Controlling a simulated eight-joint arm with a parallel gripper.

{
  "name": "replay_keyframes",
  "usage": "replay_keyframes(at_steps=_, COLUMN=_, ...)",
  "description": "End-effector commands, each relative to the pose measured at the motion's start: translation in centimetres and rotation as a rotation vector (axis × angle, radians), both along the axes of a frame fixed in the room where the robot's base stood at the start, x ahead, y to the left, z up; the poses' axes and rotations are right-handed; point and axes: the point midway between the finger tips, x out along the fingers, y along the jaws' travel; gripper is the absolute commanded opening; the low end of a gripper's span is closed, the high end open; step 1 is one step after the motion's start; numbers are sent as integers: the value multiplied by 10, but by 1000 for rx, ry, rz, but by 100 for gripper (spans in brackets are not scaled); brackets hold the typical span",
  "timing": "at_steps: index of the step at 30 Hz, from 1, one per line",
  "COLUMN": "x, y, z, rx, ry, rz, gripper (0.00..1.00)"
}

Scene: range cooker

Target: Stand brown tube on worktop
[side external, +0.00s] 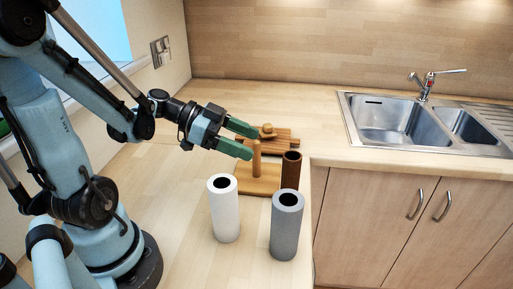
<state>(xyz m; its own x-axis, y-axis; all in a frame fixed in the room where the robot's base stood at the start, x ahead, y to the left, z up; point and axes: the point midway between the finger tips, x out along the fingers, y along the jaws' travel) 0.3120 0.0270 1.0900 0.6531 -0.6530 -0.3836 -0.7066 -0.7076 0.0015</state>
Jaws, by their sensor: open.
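The brown tube (291,172) stands upright behind the grey tube, near the worktop's inner corner edge. Its open dark top shows; its lower end is hidden by the grey tube, so I cannot tell whether it rests on the wooden base or the worktop (175,215). My gripper (251,141) is open, with green fingers pointing right. It is above and to the left of the brown tube, near the top of the wooden peg (256,158). I see nothing held between the fingers.
A white tube (224,215) and a grey tube (285,232) stand upright in front. The peg rises from a flat wooden base (247,184). Wooden boards (283,138) lie behind it. The worktop's front edge runs close on the right. A sink (395,120) is at the back right.

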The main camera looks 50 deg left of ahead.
Motion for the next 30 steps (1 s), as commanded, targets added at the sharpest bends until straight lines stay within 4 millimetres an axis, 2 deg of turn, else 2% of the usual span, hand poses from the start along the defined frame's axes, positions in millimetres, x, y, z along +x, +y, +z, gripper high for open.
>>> replay_keyframes(at_steps=4, x=-2, y=-5, z=-4, rx=5, ry=83, rz=18, gripper=74)
replay_keyframes(at_steps=7, x=-4, y=-16, z=-15, rx=24, ry=235, rz=68, gripper=74)
replay_keyframes(at_steps=12, x=-12, y=-29, z=-31, rx=102, ry=491, rz=246, gripper=74)
replay_keyframes(at_steps=15, x=-17, y=-31, z=-34, rx=152, ry=572, rz=370, gripper=74)
replay_keyframes(at_steps=19, x=-22, y=-30, z=-31, rx=204, ry=604, rz=531, gripper=74)
replay_keyframes(at_steps=24, x=-24, y=-29, z=-19, rx=227, ry=565, rz=687, gripper=74)
replay_keyframes(at_steps=30, x=-23, y=-28, z=-10, rx=221, ry=526, rz=759, gripper=74)
